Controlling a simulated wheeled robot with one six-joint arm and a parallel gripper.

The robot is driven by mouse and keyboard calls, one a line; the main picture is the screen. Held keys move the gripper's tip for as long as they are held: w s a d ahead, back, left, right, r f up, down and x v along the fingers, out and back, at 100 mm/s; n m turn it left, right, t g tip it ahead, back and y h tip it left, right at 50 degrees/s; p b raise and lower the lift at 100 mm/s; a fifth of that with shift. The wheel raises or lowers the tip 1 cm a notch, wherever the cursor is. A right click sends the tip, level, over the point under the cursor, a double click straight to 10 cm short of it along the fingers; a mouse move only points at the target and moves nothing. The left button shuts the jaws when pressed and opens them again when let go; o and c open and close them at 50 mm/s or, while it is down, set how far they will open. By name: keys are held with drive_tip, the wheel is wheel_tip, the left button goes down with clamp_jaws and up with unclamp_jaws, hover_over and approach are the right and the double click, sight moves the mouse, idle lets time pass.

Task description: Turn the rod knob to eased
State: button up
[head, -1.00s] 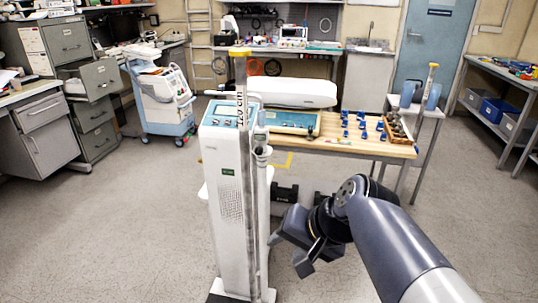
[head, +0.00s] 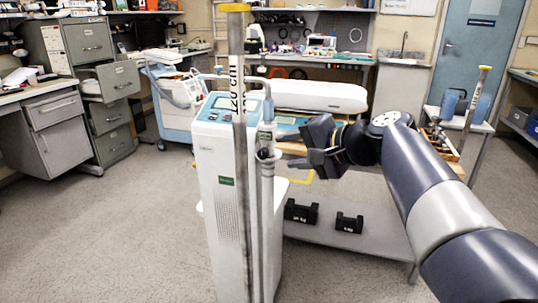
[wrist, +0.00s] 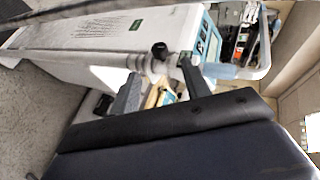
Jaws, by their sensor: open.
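A tall white device (head: 222,190) stands left of the middle, with a blue-framed panel on top. A grey upright rod (head: 267,215) runs along its right side and carries a grey collar-like fitting. A small dark knob (head: 263,153) sits on that fitting; it also shows as a black knob (wrist: 160,50) in the wrist view. I cannot read the knob's setting. My gripper (head: 284,150) is open and just right of the fitting. In the wrist view the open fingers of my gripper (wrist: 160,86) point toward the rod, with the knob beyond the tips. I see no contact.
A pole marked 120 cm (head: 238,130) with a yellow top stands in front of the device. Two black weights (head: 348,222) rest on the lower shelf of a bench at right. Open floor (head: 120,230) lies at left.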

sight(266, 152)
drive_tip(key=x, duration=0.7)
drive_tip(key=shift+b, duration=0.4)
clamp_jaws()
drive_tip(key=shift+r, duration=0.1)
drive_tip(key=shift+r+p, duration=0.1)
drive_tip(key=shift+p, duration=0.35)
